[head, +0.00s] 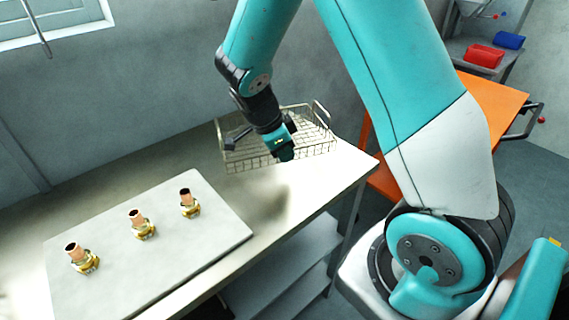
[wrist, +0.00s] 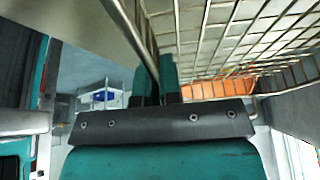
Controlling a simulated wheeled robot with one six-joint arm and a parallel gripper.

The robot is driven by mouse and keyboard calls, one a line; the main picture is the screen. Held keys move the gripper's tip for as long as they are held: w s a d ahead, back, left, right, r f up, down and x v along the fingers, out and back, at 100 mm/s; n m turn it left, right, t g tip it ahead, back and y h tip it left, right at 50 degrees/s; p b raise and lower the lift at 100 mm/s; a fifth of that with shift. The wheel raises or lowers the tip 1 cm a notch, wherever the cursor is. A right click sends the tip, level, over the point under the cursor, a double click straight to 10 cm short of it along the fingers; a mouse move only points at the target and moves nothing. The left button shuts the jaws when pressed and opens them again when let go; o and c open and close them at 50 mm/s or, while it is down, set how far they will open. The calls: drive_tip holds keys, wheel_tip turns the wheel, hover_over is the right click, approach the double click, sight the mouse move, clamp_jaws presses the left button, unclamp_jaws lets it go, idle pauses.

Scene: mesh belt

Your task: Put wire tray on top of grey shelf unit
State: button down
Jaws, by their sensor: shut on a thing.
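The wire tray (head: 232,158) is a shallow basket of thin metal mesh with raised loop handles, at the back right of the pale bench in the head view. My gripper (head: 285,152) is shut on its near side. In the wrist view my gripper's fingers (wrist: 157,78) pinch a wire of the tray (wrist: 225,38), whose mesh fills the upper right. A soft shadow lies on the bench below; I cannot tell for sure whether the tray is clear of the surface. A grey shelf unit (head: 463,47) with red and blue boxes stands at the far right back, partly cut off.
A pale board (head: 200,245) with several brass and copper fittings (head: 140,225) lies on the bench (head: 330,165). An orange-topped cart (head: 490,105) with a dark handle stands right of the bench, partly behind my arm. A wall runs behind the bench.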

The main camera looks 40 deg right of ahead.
sight(285, 177)
drive_tip(key=shift+f, duration=2.1)
drive_tip(key=shift+f, duration=0.1)
drive_tip(key=c, duration=1.7)
unclamp_jaws()
drive_tip(key=shift+f, duration=0.15)
drive_tip(key=shift+c, duration=0.2)
drive_tip(key=o, duration=0.4)
drive_tip(key=shift+o, duration=0.2)
drive_tip(key=shift+r, duration=0.2)
drive_tip(key=v, duration=1.2)
drive_tip(key=shift+s+b, duration=0.1)
drive_tip(key=shift+b, duration=0.2)
drive_tip(key=s+a+r+n+y, duration=0.4)
drive_tip(key=s+a+n, duration=0.4)
drive_tip(key=n, duration=0.6)
drive_tip(key=s+a+r+n+t+y, duration=0.1)
drive_tip(key=s+a+r+n+y, duration=0.3)
drive_tip(key=s+a+n, duration=0.4)
drive_tip(key=s+r+n, duration=0.1)
drive_tip(key=s+n, duration=0.3)
drive_tip(key=n, duration=0.3)
drive_tip(key=shift+s+a+t, duration=0.25)
drive_tip(key=shift+a+t, duration=0.05)
